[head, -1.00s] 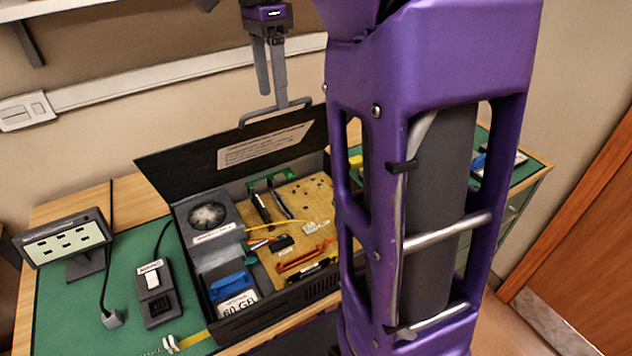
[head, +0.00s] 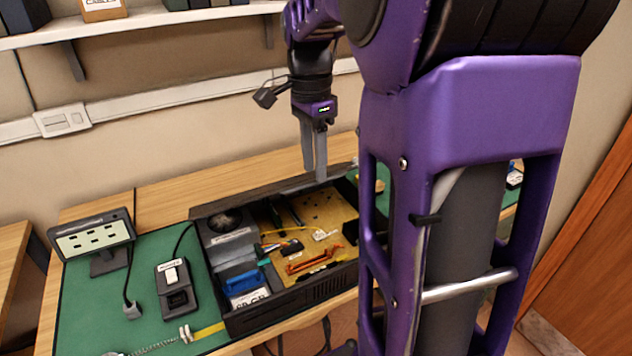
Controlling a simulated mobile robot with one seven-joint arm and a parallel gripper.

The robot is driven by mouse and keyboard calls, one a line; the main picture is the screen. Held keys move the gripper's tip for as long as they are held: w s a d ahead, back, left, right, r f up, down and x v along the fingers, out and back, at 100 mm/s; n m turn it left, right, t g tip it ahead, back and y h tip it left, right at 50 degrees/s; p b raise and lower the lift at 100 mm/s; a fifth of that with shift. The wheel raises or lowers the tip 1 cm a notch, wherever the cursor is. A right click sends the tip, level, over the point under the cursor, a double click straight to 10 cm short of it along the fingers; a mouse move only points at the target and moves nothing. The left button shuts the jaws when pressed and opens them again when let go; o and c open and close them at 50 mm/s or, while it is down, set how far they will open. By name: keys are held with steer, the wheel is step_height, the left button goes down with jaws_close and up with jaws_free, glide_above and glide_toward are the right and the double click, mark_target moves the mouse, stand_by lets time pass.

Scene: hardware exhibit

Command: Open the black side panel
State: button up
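The black side panel (head: 255,198) is the lid at the back edge of the open black computer case (head: 290,305). In the head view it shows as a narrow, nearly edge-on strip, raised at the back. Its label and handle are out of sight. My gripper (head: 315,180) points down at the panel's right part, its fingertips close to the panel's upper edge. I cannot tell whether they touch it. The two fingers look close together, and whether they are parted is unclear. Nothing is visible between them.
The case holds a fan (head: 222,222), a blue-handled drive (head: 243,285) and a tan board with cables. A small display (head: 92,238) and a black switch box (head: 175,290) stand left on the green mat (head: 140,335). A shelf (head: 150,18) hangs above. My arm hides the right side.

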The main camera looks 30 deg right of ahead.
steer(key=shift+s+d+f, duration=0.1)
steer(key=shift+s+f, duration=0.7)
steer(key=shift+f, duration=0.15)
